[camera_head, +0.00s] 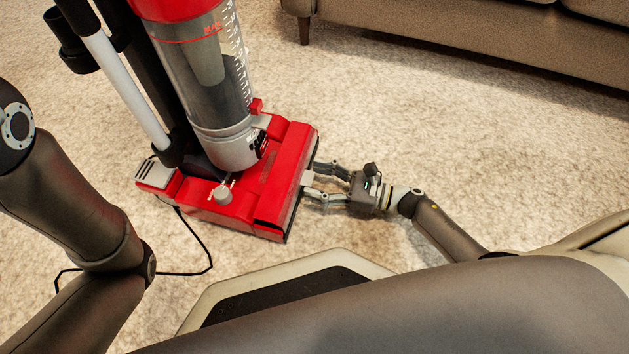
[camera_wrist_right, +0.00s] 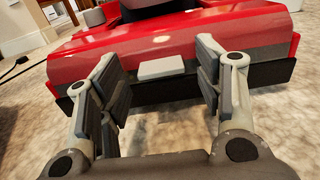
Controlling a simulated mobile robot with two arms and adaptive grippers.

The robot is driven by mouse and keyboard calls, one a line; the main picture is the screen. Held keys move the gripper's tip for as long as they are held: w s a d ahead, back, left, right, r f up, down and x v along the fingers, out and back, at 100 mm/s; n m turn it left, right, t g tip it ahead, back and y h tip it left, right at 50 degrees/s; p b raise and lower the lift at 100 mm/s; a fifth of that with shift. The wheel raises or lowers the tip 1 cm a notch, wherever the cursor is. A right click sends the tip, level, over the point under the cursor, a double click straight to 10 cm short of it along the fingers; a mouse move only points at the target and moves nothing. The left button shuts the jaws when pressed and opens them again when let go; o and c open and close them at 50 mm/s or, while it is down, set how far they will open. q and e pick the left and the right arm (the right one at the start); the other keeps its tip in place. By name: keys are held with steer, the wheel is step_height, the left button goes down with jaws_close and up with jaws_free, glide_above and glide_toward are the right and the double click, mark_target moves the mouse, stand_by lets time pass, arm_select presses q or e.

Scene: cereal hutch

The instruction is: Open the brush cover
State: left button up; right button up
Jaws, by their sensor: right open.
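A red upright vacuum cleaner stands on the carpet, with its red floor head (camera_head: 275,180) low at the front and a clear dust canister (camera_head: 205,85) above it. The brush cover (camera_wrist_right: 222,35) is the red front of the head. A light grey tab (camera_wrist_right: 160,68) sits at the middle of its front edge; it also shows in the head view (camera_head: 307,178). My right gripper (camera_head: 312,181) is open at this edge, its fingers on either side of the tab. In the wrist view the fingers (camera_wrist_right: 160,85) are apart with nothing between them but the tab beyond. My left gripper is out of view.
A brown sofa (camera_head: 480,40) stands at the back right, with a dark leg on the carpet. A black cord (camera_head: 208,245) lies on the floor left of the head. Open carpet (camera_head: 470,140) lies to the right of the vacuum.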

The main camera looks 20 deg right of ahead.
steer(key=shift+w+a, duration=0.3)
steer(key=shift+a, duration=0.1)
steer(key=shift+r, duration=0.1)
jaws_close()
